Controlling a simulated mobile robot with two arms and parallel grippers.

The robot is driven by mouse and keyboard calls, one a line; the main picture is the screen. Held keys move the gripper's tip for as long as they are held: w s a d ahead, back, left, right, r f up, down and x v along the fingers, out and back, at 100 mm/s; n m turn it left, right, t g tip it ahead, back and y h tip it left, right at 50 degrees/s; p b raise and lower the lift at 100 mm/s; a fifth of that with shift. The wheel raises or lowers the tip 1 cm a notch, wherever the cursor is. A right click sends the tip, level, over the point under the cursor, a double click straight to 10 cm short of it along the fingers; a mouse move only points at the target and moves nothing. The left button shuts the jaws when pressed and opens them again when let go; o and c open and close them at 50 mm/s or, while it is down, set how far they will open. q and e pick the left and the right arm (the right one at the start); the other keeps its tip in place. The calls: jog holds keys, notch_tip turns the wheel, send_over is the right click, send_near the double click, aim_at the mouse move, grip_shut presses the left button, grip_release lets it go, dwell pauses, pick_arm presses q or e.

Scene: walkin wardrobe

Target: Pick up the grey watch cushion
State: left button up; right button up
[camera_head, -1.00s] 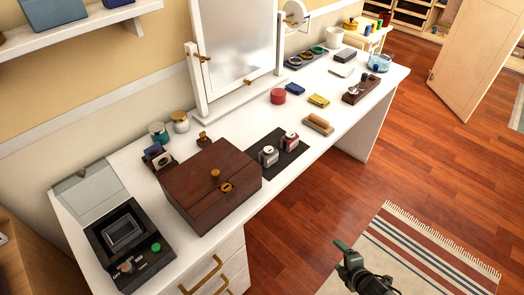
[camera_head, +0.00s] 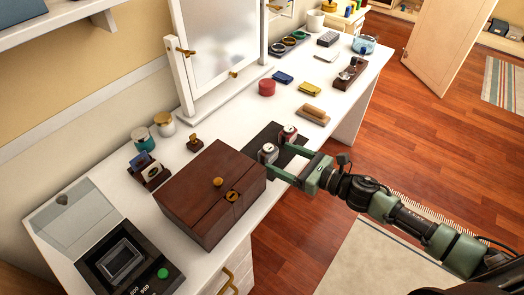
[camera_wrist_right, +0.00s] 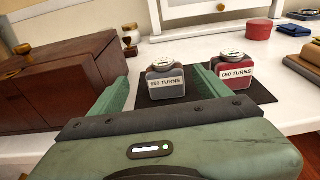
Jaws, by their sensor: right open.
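The grey watch cushion (camera_head: 267,153), with a watch on top and a white "TURNS" label, stands on a dark mat (camera_head: 263,134) on the white dresser top. It also shows in the right wrist view (camera_wrist_right: 166,86). A similar red cushion (camera_head: 289,134) stands beside it on the mat and also shows in the right wrist view (camera_wrist_right: 232,73). My right gripper (camera_head: 281,160) is open and low over the mat. In the wrist view its fingers (camera_wrist_right: 160,82) lie left and right of the grey cushion, with gaps visible. My left gripper is not in view.
A brown wooden box (camera_head: 210,194) stands close to the left of the grey cushion. A wooden brush-like item (camera_head: 313,115), a red round box (camera_head: 267,87) and a mirror (camera_head: 221,45) are farther back. A black device (camera_head: 125,262) sits at the front left.

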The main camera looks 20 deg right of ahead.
aim_at(272, 152)
jog(key=shift+w+a+r, duration=0.1)
jog(key=shift+w+a, duration=0.05)
jog(key=shift+w, duration=0.4)
jog(key=x, duration=0.1)
jog(key=p+x, duration=0.1)
jog(key=x, duration=0.3)
jog(key=shift+f, duration=0.25)
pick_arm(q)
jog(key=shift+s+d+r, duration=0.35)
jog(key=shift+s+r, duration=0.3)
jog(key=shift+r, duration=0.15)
pick_arm(e)
jog(key=c, duration=1.4)
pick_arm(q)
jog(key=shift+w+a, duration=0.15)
pick_arm(e)
jog(key=shift+c, duration=0.7)
jog(key=shift+r, duration=0.15)
